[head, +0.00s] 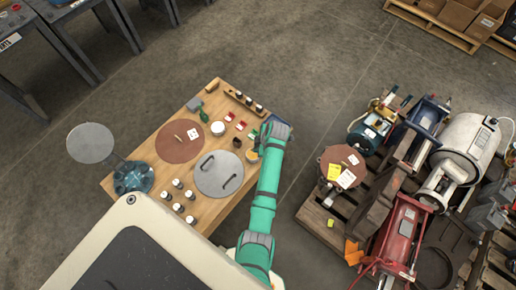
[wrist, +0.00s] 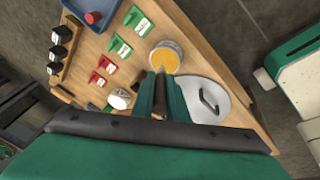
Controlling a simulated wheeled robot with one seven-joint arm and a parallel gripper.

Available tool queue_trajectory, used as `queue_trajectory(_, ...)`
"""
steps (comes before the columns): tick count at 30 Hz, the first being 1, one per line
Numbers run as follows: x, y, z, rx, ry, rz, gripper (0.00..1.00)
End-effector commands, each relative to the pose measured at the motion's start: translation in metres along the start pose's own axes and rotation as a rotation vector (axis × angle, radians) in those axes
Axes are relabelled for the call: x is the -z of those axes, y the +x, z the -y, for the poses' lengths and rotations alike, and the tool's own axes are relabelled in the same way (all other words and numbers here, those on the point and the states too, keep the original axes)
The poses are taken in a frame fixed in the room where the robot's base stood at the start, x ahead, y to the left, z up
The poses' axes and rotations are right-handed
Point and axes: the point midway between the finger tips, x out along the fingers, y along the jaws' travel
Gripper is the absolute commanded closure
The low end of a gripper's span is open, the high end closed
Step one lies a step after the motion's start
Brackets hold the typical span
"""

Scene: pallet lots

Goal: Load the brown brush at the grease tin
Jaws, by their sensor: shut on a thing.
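My gripper (wrist: 160,88) is shut on the brown brush (wrist: 159,96), a narrow dark-brown piece showing between the two green fingers in the wrist view. The round grease tin (wrist: 166,55), filled with yellow-orange grease, is just beyond the fingertips. The brush's front end appears near the tin's near rim; I cannot tell whether it touches the grease. In the head view my arm reaches over the table's right edge, and the tin (head: 252,155) shows in part beside my gripper. The brush is hidden there.
Machinery on pallets (head: 400,180) stands right, with open floor between.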

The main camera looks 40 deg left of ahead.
Motion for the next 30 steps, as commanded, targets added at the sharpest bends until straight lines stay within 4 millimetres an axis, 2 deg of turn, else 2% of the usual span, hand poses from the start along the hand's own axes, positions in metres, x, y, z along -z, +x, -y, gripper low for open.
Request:
queue_trajectory(16,0.011,-0.035,-0.008,-0.001,-0.001,0.000,1.00)
queue_trajectory(30,0.013,-0.040,-0.009,0.000,-0.001,-0.001,1.00)
